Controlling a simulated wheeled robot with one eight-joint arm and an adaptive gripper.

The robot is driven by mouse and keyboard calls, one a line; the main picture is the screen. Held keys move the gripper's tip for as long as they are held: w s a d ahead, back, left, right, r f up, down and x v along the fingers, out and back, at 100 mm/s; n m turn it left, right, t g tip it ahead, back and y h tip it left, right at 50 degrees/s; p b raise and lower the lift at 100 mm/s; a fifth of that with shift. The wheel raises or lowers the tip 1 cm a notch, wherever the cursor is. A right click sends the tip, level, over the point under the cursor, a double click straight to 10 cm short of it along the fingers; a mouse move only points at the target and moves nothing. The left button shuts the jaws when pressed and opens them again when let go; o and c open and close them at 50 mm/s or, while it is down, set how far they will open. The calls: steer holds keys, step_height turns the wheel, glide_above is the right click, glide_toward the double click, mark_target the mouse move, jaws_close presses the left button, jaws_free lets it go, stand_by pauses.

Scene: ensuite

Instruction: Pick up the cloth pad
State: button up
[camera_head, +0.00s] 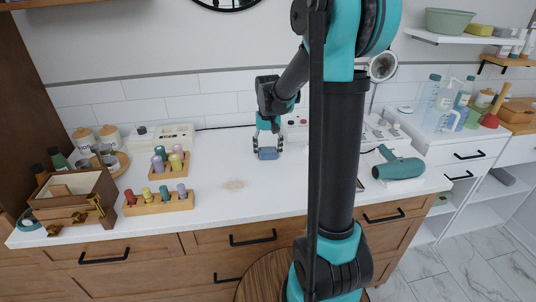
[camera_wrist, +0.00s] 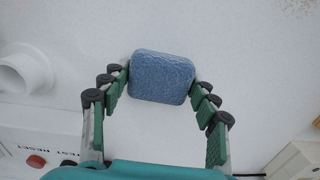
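The cloth pad (camera_head: 268,154) is a small blue, rounded, textured block at the white counter's middle, below my gripper (camera_head: 268,146). In the wrist view the pad (camera_wrist: 162,77) lies between my fingertips (camera_wrist: 160,82), one at its left edge and one at its right. Both fingertips appear to touch its sides, so my gripper looks shut on it. I cannot tell whether the pad rests on the counter or is slightly raised.
A teal hair dryer (camera_head: 398,166) lies at right. Racks of coloured bottles (camera_head: 158,201) and a wooden box (camera_head: 75,196) stand at left. A white outlet box with a red button (camera_wrist: 36,161) is close behind the pad. The front counter is mostly clear.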

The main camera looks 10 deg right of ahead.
mark_target(268, 149)
steer(key=c, duration=0.3)
step_height(268, 149, up, 20)
stand_by(0.8)
steer(key=o, duration=0.4)
steer(key=c, duration=0.5)
steer(key=shift+f, duration=0.1)
